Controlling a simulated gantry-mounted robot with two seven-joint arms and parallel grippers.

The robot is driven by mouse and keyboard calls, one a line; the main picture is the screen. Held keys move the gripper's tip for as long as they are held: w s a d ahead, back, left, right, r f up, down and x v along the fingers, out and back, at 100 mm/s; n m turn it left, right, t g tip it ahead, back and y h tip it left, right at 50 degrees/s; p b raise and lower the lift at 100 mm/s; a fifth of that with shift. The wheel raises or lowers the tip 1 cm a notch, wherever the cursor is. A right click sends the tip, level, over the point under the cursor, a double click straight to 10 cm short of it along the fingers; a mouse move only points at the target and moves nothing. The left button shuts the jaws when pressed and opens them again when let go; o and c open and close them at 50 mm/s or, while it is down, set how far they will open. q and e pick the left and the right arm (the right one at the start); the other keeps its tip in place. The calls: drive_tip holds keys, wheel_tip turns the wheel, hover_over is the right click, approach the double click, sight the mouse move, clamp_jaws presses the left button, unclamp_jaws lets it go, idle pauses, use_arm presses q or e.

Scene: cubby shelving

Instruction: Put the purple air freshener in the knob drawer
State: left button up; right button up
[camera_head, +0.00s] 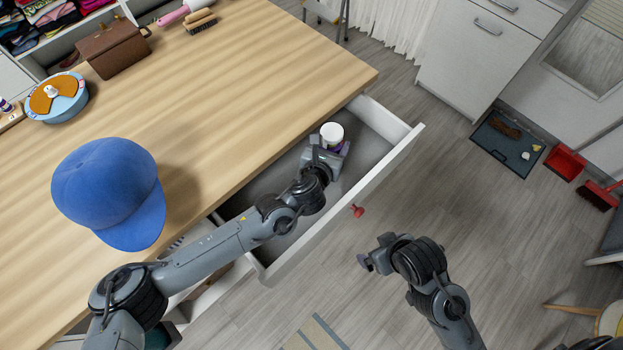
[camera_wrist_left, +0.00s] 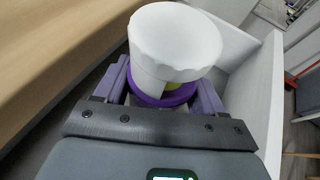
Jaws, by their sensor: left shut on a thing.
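The air freshener (camera_head: 332,134) has a white top and a purple lower part. It also shows close up in the left wrist view (camera_wrist_left: 175,45), between the fingers. My left gripper (camera_head: 325,155) is shut on it, over the open drawer (camera_head: 388,157). The drawer has a red knob (camera_head: 357,211) on its front, and its walls surround the air freshener from above. I cannot tell whether the air freshener touches the drawer floor. My right gripper (camera_head: 372,256) is empty over the floor, to the right of the drawer; its fingers are too small to judge.
A blue cap (camera_head: 110,190) lies on the wooden table (camera_head: 240,85). A round blue and orange container (camera_head: 57,97), a brown bag (camera_head: 113,47) and brushes (camera_head: 199,20) are at the back left. The table edge runs beside the drawer.

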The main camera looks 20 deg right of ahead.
use_arm(q)
drive_tip(key=w+f, duration=0.1)
drive_tip(key=f+b, duration=0.1)
drive_tip(key=f, duration=0.1)
drive_tip(key=shift+w+a+m+g+h, duration=0.15)
drive_tip(key=shift+w+m+g+h, duration=0.15)
drive_tip(key=shift+w, duration=0.1)
drive_tip(key=shift+f+b, duration=0.7)
drive_tip(key=shift+f, duration=1.7)
use_arm(e)
drive_tip(key=shift+d+f, duration=0.15)
drive_tip(key=shift+f, duration=1.45)
use_arm(q)
drive_tip(key=shift+f, duration=0.2)
drive_tip(key=o, duration=1.2)
drive_tip(key=shift+c, duration=0.2)
use_arm(e)
drive_tip(key=shift+f, duration=0.1)
use_arm(q)
drive_tip(key=shift+r, duration=0.2)
drive_tip(key=shift+s+a+r+p, duration=0.3)
drive_tip(key=shift+s, duration=0.05)
drive_tip(key=p+v, duration=0.1)
drive_tip(key=v, duration=0.2)
drive_tip(key=shift+a, duration=0.1)
drive_tip(key=shift+s+a+r, duration=0.2)
drive_tip(key=shift+s+a, duration=0.15)
drive_tip(key=shift+s, duration=0.15)
use_arm(e)
drive_tip(key=shift+r, duration=0.95)
